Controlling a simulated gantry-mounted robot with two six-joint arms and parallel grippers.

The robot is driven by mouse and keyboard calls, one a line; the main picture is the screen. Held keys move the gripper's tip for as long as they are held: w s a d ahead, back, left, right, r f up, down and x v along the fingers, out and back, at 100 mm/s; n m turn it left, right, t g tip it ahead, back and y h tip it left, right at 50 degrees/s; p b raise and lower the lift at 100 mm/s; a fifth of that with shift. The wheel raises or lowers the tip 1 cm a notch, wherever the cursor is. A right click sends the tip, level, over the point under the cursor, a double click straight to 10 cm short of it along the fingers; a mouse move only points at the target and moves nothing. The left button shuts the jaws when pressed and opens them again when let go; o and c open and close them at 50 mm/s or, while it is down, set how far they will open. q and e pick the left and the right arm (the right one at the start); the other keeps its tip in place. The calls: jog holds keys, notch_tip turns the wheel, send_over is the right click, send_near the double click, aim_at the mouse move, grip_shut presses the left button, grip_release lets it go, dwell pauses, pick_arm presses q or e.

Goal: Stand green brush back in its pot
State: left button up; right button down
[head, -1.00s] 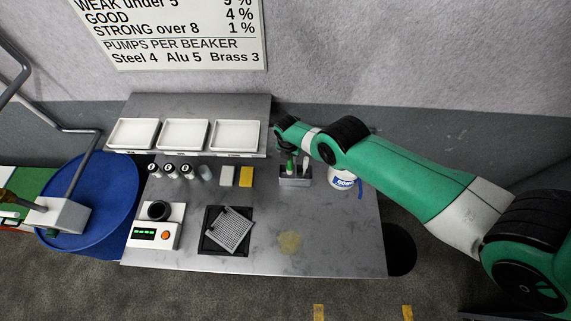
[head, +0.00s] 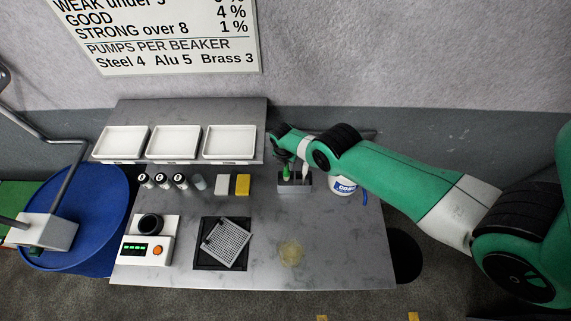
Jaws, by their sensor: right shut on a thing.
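The green brush (head: 286,174) stands about upright at the grey pot block (head: 294,187) near the back right of the bench. Its lower end is at the block's left opening; I cannot tell how deep it sits. A white-handled item (head: 305,171) stands in the same block, to the right. My right gripper (head: 284,158) is above the block, shut on the green brush's top; the fingers are small and partly hidden by the wrist. My left gripper is not in view.
A white tub with a blue label (head: 343,186) stands right of the block, under my right arm. Yellow (head: 242,185) and white (head: 222,184) blocks stand left. White trays (head: 174,143) line the back shelf. A perforated plate (head: 227,243) lies in front. The bench's front right is mostly clear.

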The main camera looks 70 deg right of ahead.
aim_at(287, 172)
jog(key=shift+f+b, duration=2.55)
jog(key=shift+f, duration=0.65)
jog(key=c, duration=0.6)
grip_release()
jog(key=shift+r, duration=0.15)
